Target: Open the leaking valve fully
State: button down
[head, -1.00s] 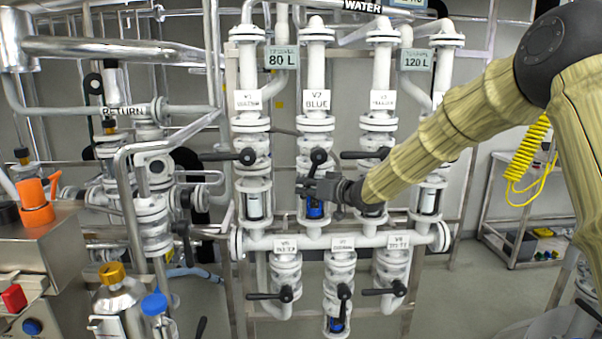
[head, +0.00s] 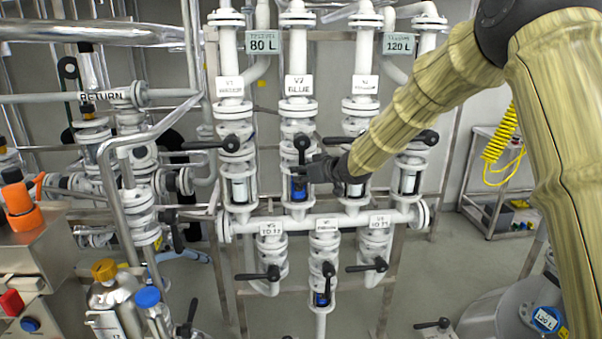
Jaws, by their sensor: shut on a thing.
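The valve labelled V2 BLUE (head: 297,118) stands in the middle of the pipe rack in the head view. Its black lever (head: 301,147) points down, along the pipe. My gripper (head: 308,172) is at the lower end of this lever and is shut on it; the fingertips are small and partly merge with the dark lever. Below, a sight glass (head: 299,190) shows blue liquid. I cannot see any leak on a valve.
Upper neighbours V1 (head: 232,143) and V3 (head: 362,118) have sideways levers. Lower middle valve (head: 327,250) has a downward lever, with blue below it. Orange-topped equipment (head: 22,215) stands left; a round tank (head: 500,315) lies at lower right.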

jog(key=shift+d+f, duration=0.1)
jog(key=shift+f, duration=0.15)
jog(key=c, duration=1.3)
grip_release()
jog(key=shift+d, duration=0.15)
jog(key=shift+r, duration=0.1)
jog(key=shift+r, duration=0.1)
jog(key=shift+s, duration=0.1)
jog(key=v, duration=1.1)
jog(key=shift+s+d, duration=0.25)
jog(key=shift+s, duration=0.05)
